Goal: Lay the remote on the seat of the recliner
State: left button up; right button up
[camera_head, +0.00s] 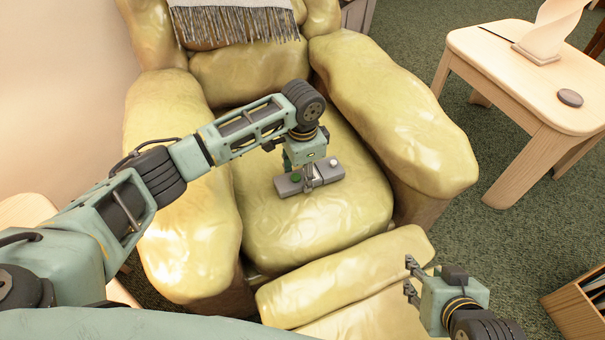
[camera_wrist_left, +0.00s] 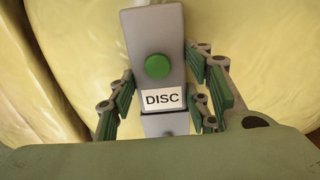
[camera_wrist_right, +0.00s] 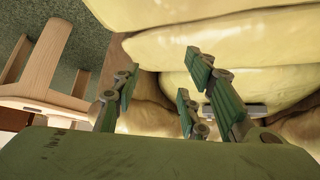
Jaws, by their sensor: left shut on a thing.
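The grey remote (camera_head: 326,170) has a green button and a white label reading DISC. It is at the seat (camera_head: 300,222) of the yellow recliner (camera_head: 395,110); whether it touches the seat I cannot tell. My left gripper (camera_head: 311,184) is shut on the remote around its middle, from above. In the left wrist view the remote (camera_wrist_left: 152,35) lies between the green finger pads (camera_wrist_left: 160,98). My right gripper (camera_head: 411,280) is open and empty, above the footrest (camera_head: 340,277) at its right end. It also shows open in the right wrist view (camera_wrist_right: 160,88).
A fringed throw (camera_head: 240,22) hangs over the recliner's back. A wooden side table (camera_head: 510,70) on the right bears a white twisted lamp base (camera_head: 550,30) and a dark disc (camera_head: 570,98). A wooden crate (camera_head: 580,310) stands at lower right. The seat around the remote is clear.

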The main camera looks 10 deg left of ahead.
jog(key=shift+s, duration=0.15)
pick_arm(q)
jog(key=o, duration=1.3)
jog(key=shift+f, duration=0.1)
pick_arm(e)
jog(key=shift+s+f, duration=0.1)
pick_arm(q)
jog(key=shift+o, duration=0.2)
jog(key=shift+r, duration=0.4)
notch_tip(320, 180, up, 5)
jog(key=shift+r+p, duration=0.1)
jog(key=shift+p, duration=0.9)
notch_tip(320, 180, up, 6)
jog(key=p, duration=0.1)
jog(key=shift+r, duration=0.15)
pick_arm(e)
jog(key=s+d+g+h, duration=0.1)
jog(key=s+g, duration=0.3)
jog(key=s, duration=0.4)
jog(key=shift+d+f, duration=0.35)
jog(key=shift+d, duration=0.4)
